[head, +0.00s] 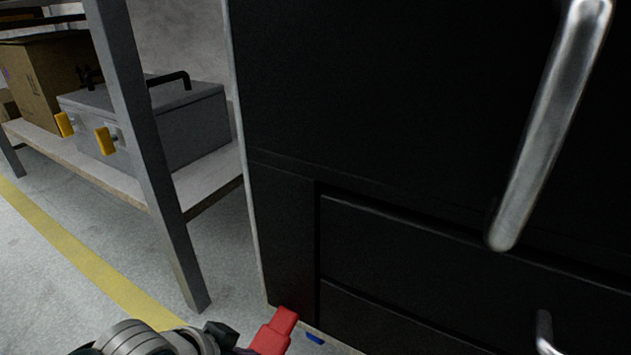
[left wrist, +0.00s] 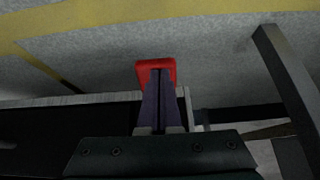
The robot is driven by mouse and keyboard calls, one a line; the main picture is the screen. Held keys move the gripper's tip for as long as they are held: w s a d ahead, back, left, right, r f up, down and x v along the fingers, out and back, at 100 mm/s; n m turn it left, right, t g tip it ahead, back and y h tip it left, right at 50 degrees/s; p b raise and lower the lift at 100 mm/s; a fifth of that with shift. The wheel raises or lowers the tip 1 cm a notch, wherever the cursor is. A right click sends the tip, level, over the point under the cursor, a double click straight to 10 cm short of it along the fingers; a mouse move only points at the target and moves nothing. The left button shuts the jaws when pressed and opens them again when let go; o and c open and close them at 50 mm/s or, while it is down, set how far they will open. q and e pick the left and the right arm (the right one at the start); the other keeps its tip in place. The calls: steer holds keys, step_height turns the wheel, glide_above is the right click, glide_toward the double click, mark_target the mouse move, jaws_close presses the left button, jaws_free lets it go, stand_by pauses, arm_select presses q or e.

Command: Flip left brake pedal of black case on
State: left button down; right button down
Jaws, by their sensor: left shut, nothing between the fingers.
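The black case (head: 420,120) fills the right of the head view as a tall dark cabinet with drawers. A red brake pedal (head: 274,333) shows low at its bottom left corner. My left gripper (head: 243,351) comes in from the bottom edge, mostly cut off, with its tip close to the pedal. In the left wrist view the shut, empty fingers (left wrist: 158,73) overlap the red pedal (left wrist: 142,68), whose edges show around their tips. I cannot tell whether they touch it. My right gripper is in neither view.
A metal shelf (head: 150,150) with a grey toolbox (head: 195,125) and a cardboard box (head: 45,80) stands at the left. A silver handle (head: 550,125) juts from the case front. A small blue part (head: 314,339) lies right of the pedal. Floor at left is clear.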

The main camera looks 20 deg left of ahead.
arm_select(q)
steer(key=shift+s+a+f, duration=0.15)
steer(key=shift+s+f, duration=0.3)
steer(key=shift+s, duration=0.05)
steer(key=s+f+p+v, duration=0.1)
steer(key=s+p+v, duration=0.1)
steer(key=p+v, duration=1)
steer(key=shift+s+r, duration=0.2)
steer(key=shift+r, duration=0.05)
